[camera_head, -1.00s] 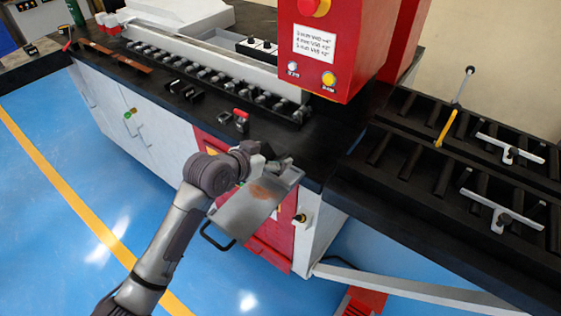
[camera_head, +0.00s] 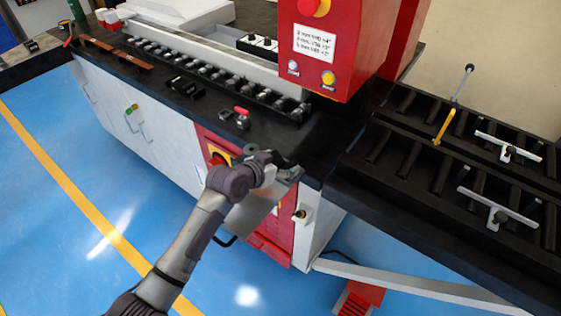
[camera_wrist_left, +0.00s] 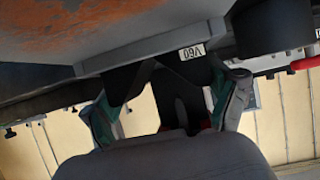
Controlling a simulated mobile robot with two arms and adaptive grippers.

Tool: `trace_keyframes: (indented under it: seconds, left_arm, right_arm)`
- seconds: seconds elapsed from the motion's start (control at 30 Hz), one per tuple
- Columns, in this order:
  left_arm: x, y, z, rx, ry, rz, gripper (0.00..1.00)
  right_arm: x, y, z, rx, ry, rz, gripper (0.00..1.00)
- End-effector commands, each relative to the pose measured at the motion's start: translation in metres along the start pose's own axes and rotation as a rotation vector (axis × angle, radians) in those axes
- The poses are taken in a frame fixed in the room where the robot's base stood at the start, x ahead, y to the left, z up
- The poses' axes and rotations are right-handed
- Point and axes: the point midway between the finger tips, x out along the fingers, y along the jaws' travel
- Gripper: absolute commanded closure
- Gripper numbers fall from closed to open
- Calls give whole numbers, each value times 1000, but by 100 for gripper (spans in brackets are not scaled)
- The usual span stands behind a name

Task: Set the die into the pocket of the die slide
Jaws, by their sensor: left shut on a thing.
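My left gripper (camera_wrist_left: 170,105) is shut on a dark block, the die (camera_wrist_left: 180,90), which shows between its teal-edged fingers in the left wrist view. A small white label reading V60 (camera_wrist_left: 192,52) shows just above it. In the head view the left gripper (camera_head: 280,167) is at the bench's front edge, over the far end of a grey plate (camera_head: 250,216) with a black handle; this plate may be the die slide. The wrist hides part of the plate. I cannot see a pocket or tell whether the die touches the plate. My right gripper is not in view.
Several small black blocks (camera_head: 188,88) and a red-topped one (camera_head: 242,117) lie on the black bench left of the gripper. The red machine head (camera_head: 325,50) hangs behind. A roller table (camera_head: 440,170) is at the right. Blue floor (camera_head: 60,220) is clear in front.

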Motion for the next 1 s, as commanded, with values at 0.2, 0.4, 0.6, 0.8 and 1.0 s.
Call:
trace_keyframes:
  seconds: [0.2, 0.4, 0.6, 0.8, 1.0]
  left_arm:
    - [1, 0, 1, 0, -1, 0, 0]
    - [0, 0, 1, 0, -1, 0, 0]
    - [-8, -1, 0, 1, 0, 0, 0]
    - [-41, -1, 1, 3, 0, -1, 0]
    - [-82, -1, 1, 2, 1, -1, 0]
  right_arm:
    - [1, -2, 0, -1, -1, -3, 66]
    - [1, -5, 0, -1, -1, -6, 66]
    - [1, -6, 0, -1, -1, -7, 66]
    - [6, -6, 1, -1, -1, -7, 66]
    - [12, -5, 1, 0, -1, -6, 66]
